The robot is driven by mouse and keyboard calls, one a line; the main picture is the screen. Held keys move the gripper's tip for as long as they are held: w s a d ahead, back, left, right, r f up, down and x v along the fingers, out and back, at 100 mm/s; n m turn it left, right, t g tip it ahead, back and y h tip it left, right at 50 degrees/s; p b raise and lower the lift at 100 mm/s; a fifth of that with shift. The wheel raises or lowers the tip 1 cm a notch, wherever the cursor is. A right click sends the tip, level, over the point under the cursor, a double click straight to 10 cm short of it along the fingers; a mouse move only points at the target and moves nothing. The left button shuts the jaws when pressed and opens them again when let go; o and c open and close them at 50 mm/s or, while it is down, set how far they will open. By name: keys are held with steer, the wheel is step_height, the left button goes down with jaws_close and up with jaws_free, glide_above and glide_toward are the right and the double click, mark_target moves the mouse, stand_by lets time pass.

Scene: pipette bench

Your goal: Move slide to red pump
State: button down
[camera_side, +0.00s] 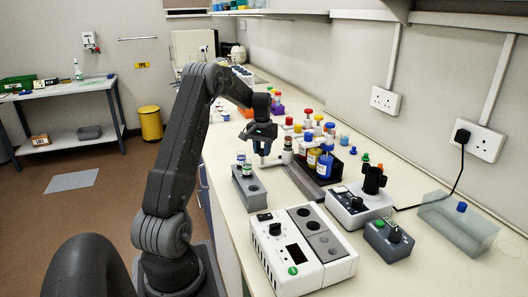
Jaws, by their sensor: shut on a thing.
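My gripper (263,146) points down over the bench, behind the grey block with vials. It is shut on a small pale thing (264,159) just below the fingers. It is too small to tell whether this is the slide, or whether it touches the bench. No other slide can be made out.
A grey block (249,190) with vials stands in front of my gripper. A dark tray (328,176) of bottles stands to the right. A white control box (300,250), a stirrer-like device (352,208) and a translucent box (458,225) fill the near bench.

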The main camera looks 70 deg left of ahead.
steer(key=shift+a+r, duration=0.1)
steer(key=shift+a, duration=0.2)
steer(key=c, duration=0.8)
jaws_free()
steer(key=shift+c, duration=0.2)
steer(key=shift+d, duration=0.1)
step_height(320, 180, up, 14)
